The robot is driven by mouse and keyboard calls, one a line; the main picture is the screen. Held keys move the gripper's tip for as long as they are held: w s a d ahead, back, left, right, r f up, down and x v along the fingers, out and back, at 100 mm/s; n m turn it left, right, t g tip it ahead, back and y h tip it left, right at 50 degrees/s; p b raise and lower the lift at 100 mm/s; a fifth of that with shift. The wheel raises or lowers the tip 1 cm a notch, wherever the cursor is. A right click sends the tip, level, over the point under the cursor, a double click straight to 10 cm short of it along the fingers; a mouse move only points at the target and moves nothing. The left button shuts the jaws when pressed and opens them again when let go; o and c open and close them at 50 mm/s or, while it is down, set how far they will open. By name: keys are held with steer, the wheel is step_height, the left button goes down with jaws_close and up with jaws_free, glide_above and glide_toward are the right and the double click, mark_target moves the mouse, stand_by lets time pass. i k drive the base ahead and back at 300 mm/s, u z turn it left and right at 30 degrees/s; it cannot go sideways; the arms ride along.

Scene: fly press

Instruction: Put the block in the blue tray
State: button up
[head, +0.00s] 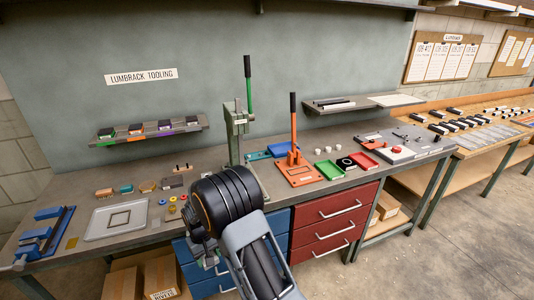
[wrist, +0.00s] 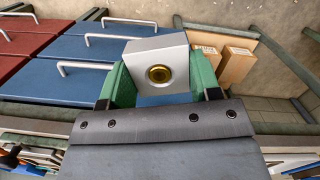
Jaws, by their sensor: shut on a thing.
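The block (wrist: 157,62) is a silver-grey piece with a brass-ringed round hole in its face. My gripper (wrist: 160,88) has green fingers, shut on both sides of the block in the wrist view. Blue and red drawer fronts show behind it there. In the head view my arm covers the middle front of the bench, and the block is not clear. The blue tray (head: 285,149) sits at the back of the bench, behind the orange press, which partly hides it.
A green lever press (head: 238,125) and an orange lever press (head: 298,170) stand upright on the bench. A green tray (head: 329,169) and a red tray (head: 362,160) lie to the right. A pale grey tray (head: 116,219) and small parts lie left.

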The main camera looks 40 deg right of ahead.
mark_target(284, 149)
steer(key=u, duration=2.1)
steer(key=k, duration=1.65)
steer(key=z, duration=2.25)
steer(key=i, duration=1.35)
steer(key=z, duration=0.05)
